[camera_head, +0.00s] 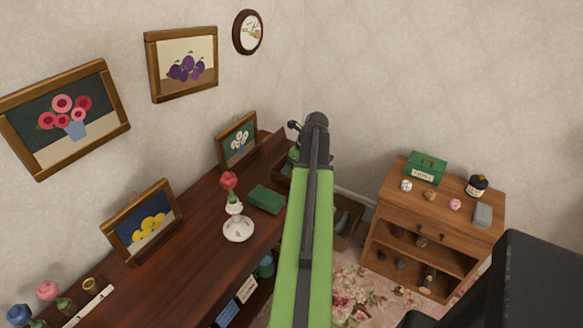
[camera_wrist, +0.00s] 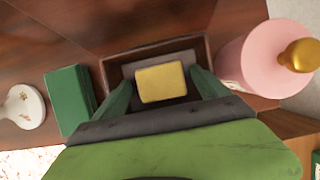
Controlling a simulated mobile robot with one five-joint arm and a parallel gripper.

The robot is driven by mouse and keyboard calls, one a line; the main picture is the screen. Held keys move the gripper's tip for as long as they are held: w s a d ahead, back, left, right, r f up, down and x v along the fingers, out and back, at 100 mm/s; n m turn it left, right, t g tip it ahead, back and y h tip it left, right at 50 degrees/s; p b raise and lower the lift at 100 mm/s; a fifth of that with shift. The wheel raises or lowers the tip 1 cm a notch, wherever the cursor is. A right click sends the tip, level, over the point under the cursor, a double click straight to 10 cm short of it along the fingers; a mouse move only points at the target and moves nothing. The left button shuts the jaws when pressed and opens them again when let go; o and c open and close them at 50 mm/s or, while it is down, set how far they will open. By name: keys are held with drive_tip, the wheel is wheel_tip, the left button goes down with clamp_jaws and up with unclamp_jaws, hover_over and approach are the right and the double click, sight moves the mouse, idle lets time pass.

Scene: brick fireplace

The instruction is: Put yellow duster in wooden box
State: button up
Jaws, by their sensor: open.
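A yellow block-like piece, likely the yellow duster (camera_wrist: 162,85), lies inside the rim of a brown wooden box (camera_wrist: 107,78) with a grey inner surface. My gripper (camera_wrist: 161,77) is over the box, its two green fingers spread on either side of the yellow piece. A gap shows beside the fingers. How deep the piece sits is unclear. In the head view the box (camera_head: 283,174) is partly covered by my arm at the far end of the dark wooden shelf, and the yellow piece is hidden.
A green block (camera_wrist: 64,100) lies left of the box; it also shows in the head view (camera_head: 266,199). A pink jar (camera_wrist: 245,60) with a gold knob stands close on the right. A wooden cabinet (camera_head: 440,222) stands at right.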

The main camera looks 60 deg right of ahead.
drive_tip(key=p+v, duration=1)
drive_tip(key=v, duration=0.1)
drive_tip(key=shift+r, duration=0.35)
drive_tip(key=shift+s+f, duration=0.1)
drive_tip(key=shift+s, duration=0.05)
